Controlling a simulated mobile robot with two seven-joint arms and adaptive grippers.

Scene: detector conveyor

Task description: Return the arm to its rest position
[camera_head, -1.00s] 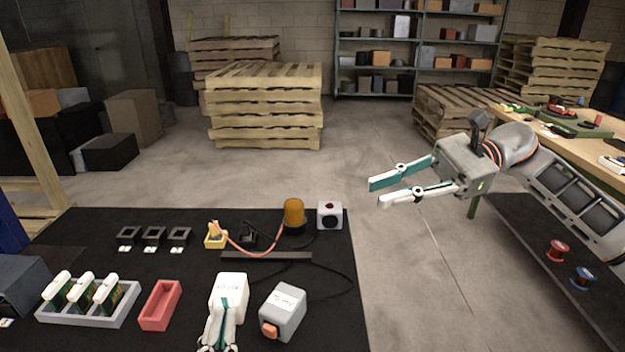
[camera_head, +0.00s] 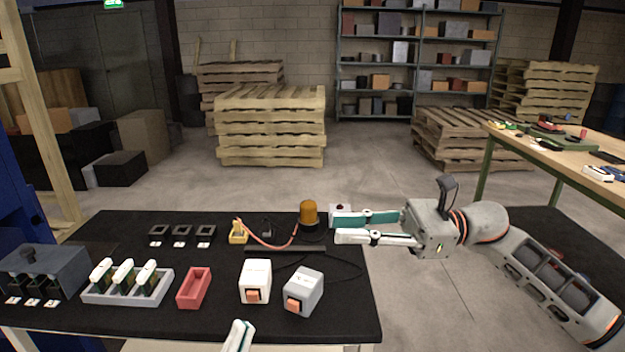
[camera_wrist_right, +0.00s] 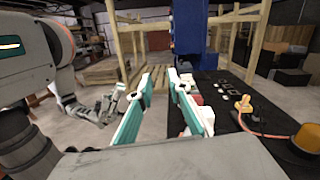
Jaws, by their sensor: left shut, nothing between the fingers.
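My left gripper (camera_head: 237,337) shows only as closed white and green fingers at the bottom edge of the head view, in front of the black table's near edge. Its fingers are together and empty; the rest of that arm is out of view. My right gripper (camera_head: 337,228) reaches in from the right, with its two fingers parallel and apart, nothing between them.
The black table (camera_head: 130,325) carries a white box (camera_head: 255,277), a grey box (camera_head: 304,290), a red tray (camera_head: 193,288), a grey rack (camera_head: 127,296), an orange beacon (camera_head: 309,213) and a dark grey housing (camera_head: 45,270). A workbench (camera_head: 560,160) stands right.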

